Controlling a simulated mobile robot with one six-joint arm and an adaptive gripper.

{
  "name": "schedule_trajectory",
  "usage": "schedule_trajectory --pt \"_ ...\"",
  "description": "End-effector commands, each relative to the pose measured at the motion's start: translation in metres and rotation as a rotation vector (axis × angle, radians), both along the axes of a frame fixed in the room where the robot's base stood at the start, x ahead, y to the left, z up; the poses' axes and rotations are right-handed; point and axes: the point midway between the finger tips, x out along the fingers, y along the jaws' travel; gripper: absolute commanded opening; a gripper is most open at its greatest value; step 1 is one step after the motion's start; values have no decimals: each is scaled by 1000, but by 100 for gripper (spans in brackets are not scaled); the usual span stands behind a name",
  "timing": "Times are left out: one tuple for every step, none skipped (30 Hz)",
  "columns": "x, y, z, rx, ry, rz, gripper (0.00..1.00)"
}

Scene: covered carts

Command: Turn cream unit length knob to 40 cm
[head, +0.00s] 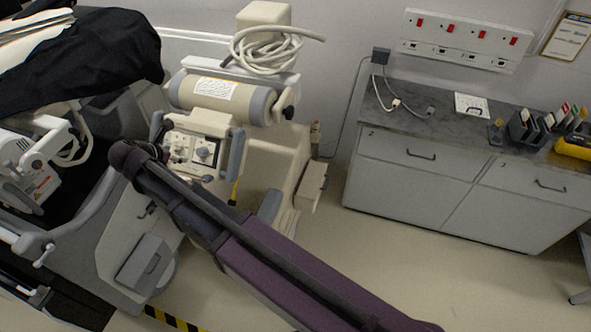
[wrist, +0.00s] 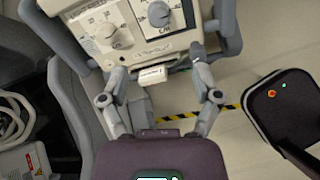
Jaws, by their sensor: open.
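The cream unit (head: 250,150) stands in the middle of the head view, with its control panel (head: 195,150) facing me. In the head view, my arm hides the panel's lower left.
A cream tab (wrist: 152,75) shows below the panel, between my fingers. Grey handle bars (head: 237,152) flank the panel. A grey machine with a black cover (head: 85,55) stands left. Grey cabinets (head: 410,165) stand right, with clear floor before them.

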Motion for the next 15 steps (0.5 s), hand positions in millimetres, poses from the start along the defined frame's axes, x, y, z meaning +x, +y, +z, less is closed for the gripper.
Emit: schedule_trajectory --pt "3 -9 -5 14 3 -24 81" --pt "4 -13 -7 21 4 -36 81" --pt "5 -17 -8 30 6 -51 81" --pt "6 -21 -9 39 8 -64 81" --pt "7 -25 -11 48 8 -77 81" --pt "9 -29 -12 59 11 -94 81" --pt "9 -33 -14 67 13 -106 81" --pt "10 -37 -15 76 14 -119 81" --pt "12 -42 -17 86 15 -137 81" --pt "13 -46 -18 95 16 -151 81" --pt "13 -50 -19 104 18 -165 81" --pt "14 -55 -21 116 21 -183 81" --pt "15 -59 -23 125 22 -197 81" --pt "16 -63 -24 134 23 -212 81" --pt "17 -68 -26 144 24 -231 81"
